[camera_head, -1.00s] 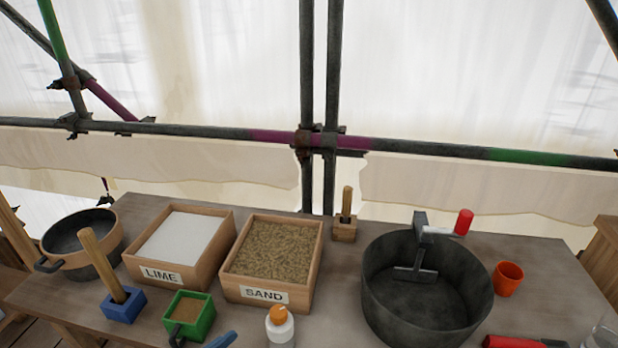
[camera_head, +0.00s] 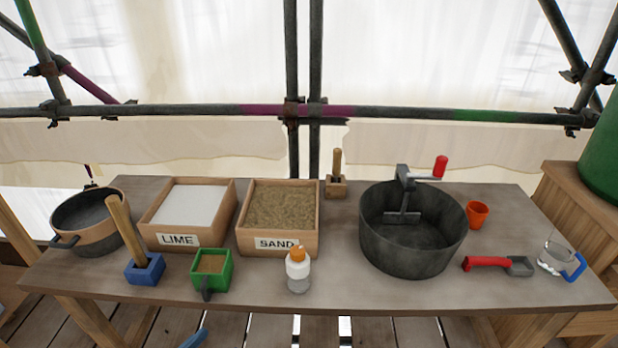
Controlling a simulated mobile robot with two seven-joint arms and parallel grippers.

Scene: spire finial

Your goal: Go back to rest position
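Neither of my grippers shows in the head view. The wooden table (camera_head: 330,292) stands in front of me with its tools on it. The lime box (camera_head: 175,239) and the sand box (camera_head: 311,225) sit side by side, each filled. The black mixing tub (camera_head: 400,255) stands to the right, with a crank paddle (camera_head: 404,190) with a red handle inside it. A green box (camera_head: 226,278) with a sandy fill stands near the front edge. A white bottle with an orange cap (camera_head: 298,266) stands in front of the sand box.
A dark pot (camera_head: 90,235) and a blue block with a wooden handle (camera_head: 146,270) stand at the left. An orange cup (camera_head: 477,214), a red-handled scoop (camera_head: 490,263) and a clear jug with a blue handle (camera_head: 575,266) are at the right. Scaffold poles (camera_head: 316,80) rise behind.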

